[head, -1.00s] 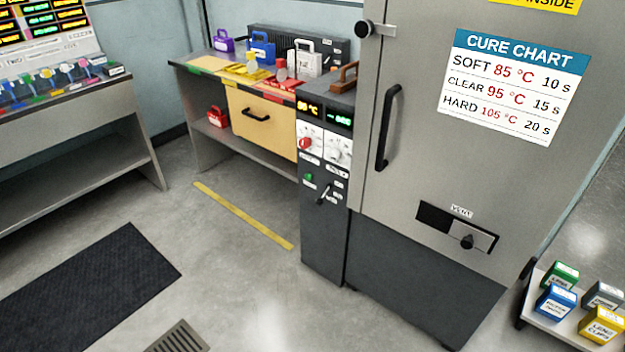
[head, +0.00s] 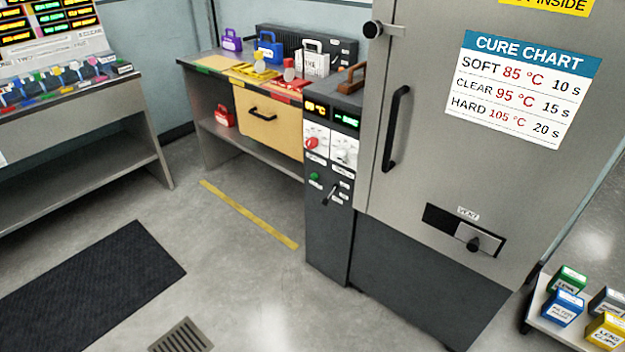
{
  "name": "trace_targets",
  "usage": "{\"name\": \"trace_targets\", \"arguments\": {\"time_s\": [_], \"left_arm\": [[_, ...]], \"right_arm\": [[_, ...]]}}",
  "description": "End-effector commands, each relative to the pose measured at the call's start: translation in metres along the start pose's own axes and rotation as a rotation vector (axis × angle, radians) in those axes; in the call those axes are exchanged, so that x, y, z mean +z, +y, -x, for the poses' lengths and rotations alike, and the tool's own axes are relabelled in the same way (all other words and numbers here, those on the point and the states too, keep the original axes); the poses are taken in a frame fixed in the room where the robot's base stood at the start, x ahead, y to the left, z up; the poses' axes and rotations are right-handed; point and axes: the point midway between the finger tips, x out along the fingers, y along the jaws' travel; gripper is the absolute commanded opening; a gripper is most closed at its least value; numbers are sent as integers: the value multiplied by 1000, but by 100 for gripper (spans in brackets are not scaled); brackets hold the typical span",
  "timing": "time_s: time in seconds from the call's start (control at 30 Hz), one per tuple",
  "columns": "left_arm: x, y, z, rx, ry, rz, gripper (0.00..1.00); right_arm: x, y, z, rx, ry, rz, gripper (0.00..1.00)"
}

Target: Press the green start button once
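The green start button (head: 314,176) is a small round button on the dark front of the control column (head: 328,230). It sits below a red knob (head: 312,143) and a white knob (head: 344,155), and left of a small lever (head: 329,195). Two lit displays (head: 316,108) are at the top of the column; their digits are too small to read surely. The column stands at the left side of the large grey oven (head: 430,150), whose door looks shut. Neither of my grippers is in view, and nothing touches the button.
A bench (head: 190,64) with coloured cases and a yellow drawer front (head: 268,122) stands behind the column. A yellow floor line (head: 248,214), black mat (head: 85,285) and floor grate (head: 182,338) lie left. A low shelf with boxes (head: 562,308) is at right. Floor before the column is clear.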

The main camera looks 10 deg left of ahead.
Motion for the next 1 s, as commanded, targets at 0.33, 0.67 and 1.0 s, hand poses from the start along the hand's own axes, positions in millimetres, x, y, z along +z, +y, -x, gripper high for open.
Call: {"name": "trace_targets", "arguments": {"time_s": [0.33, 0.67, 1.0], "left_arm": [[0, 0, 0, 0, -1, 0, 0], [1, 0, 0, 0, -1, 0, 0], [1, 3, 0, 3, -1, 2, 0]], "right_arm": [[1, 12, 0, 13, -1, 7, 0], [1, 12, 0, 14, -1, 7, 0], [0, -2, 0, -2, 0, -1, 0]]}}
